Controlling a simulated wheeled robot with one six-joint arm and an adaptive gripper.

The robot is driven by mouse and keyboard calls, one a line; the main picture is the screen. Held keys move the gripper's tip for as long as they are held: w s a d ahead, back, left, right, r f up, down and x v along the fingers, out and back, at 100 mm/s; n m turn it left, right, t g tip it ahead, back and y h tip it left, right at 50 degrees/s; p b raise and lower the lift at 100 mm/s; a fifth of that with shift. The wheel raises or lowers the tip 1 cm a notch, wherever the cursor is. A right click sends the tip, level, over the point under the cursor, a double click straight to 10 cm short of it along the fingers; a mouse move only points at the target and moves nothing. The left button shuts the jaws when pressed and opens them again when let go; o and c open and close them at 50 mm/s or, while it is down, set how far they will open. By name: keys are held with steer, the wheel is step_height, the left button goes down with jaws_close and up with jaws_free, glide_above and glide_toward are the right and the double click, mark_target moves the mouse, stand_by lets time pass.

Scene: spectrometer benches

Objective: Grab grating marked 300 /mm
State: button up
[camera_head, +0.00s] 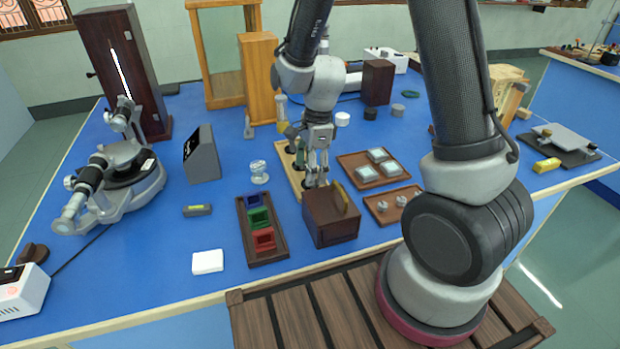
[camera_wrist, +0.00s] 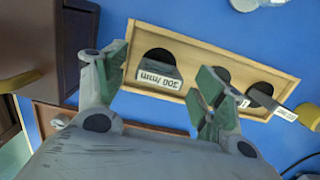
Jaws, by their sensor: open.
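The grating marked 300 /mm (camera_wrist: 162,66) is a dark piece with a white label, sitting in an opening of a light wooden holder (camera_wrist: 200,47). In the head view the holder (camera_head: 284,161) stands mid-bench, partly hidden by my gripper. My gripper (camera_head: 318,182) is open and points down over the holder. In the wrist view the gripper's (camera_wrist: 160,75) green-padded fingers are on either side of the 300 /mm label, with nothing clamped. Another dark grating (camera_wrist: 262,96) with a white label sits to the right; a further label is partly hidden by the right finger.
A dark brown box (camera_head: 328,224) with a yellowish handle stands close in front of the holder. Trays with glass pieces (camera_head: 349,163) and small knobs (camera_head: 375,212) lie to the right. A rack of coloured holders (camera_head: 267,256) is at left.

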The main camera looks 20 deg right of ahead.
steer(key=shift+f, duration=0.7)
steer(key=c, duration=1.1)
steer(key=shift+r, duration=0.1)
steer(key=shift+c, duration=0.2)
